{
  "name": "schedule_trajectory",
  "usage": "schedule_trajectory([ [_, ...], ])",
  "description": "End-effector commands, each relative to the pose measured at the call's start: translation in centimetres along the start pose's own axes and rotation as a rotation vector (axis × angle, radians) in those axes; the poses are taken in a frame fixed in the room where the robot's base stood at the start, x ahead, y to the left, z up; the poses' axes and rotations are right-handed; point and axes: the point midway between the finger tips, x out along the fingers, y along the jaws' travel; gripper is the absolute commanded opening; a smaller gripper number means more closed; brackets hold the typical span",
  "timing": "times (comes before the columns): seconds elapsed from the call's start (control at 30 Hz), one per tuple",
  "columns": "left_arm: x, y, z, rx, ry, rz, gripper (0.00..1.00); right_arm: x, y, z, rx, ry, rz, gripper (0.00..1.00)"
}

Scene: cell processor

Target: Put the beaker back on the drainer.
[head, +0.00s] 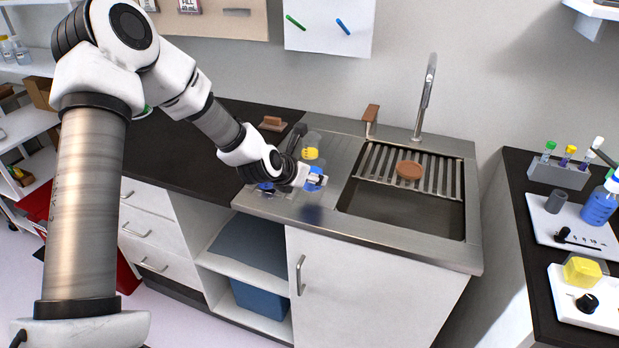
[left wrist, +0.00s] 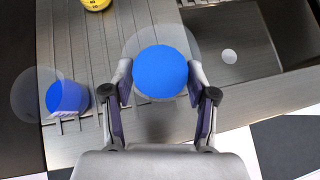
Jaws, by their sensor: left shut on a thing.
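My left gripper (head: 316,180) is shut on a clear beaker with blue in it (left wrist: 160,72). The blue beaker also shows in the head view (head: 314,184). It is over the front part of the ribbed steel drainer (head: 343,158), left of the sink basin; a dark shadow lies on the steel below it. Whether its base touches the steel is hidden. A second clear vessel with blue (left wrist: 67,97) is on the drainer's left edge in the left wrist view. A yellow-filled vessel (head: 310,154) stands farther back on the drainer. My right gripper is out of view.
The sink basin (head: 400,210) has a slatted rack with a round brown item (head: 409,170) on it. A tall tap (head: 427,95) stands behind. The black counter (head: 180,150) lies left. Another counter with trays (head: 575,230) stands right.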

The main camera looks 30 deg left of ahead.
Motion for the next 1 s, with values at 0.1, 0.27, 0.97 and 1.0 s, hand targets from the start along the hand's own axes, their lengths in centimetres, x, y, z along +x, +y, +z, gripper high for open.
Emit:
schedule_trajectory([
  [0.1,1.1,0.6,0.1,0.002,0.004,0.0,0.0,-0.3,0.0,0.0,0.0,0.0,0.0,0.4],
  [0.27,2.7,0.5,-2.0,0.002,0.005,-0.001,0.0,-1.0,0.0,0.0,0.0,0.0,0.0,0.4],
  [0.97,3.1,0.5,-2.6,0.0,0.001,-0.001,0.82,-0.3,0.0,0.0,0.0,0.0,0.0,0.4],
  [1.0,3.1,0.5,-2.6,0.0,0.001,-0.001,0.82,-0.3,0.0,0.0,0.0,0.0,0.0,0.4],
])
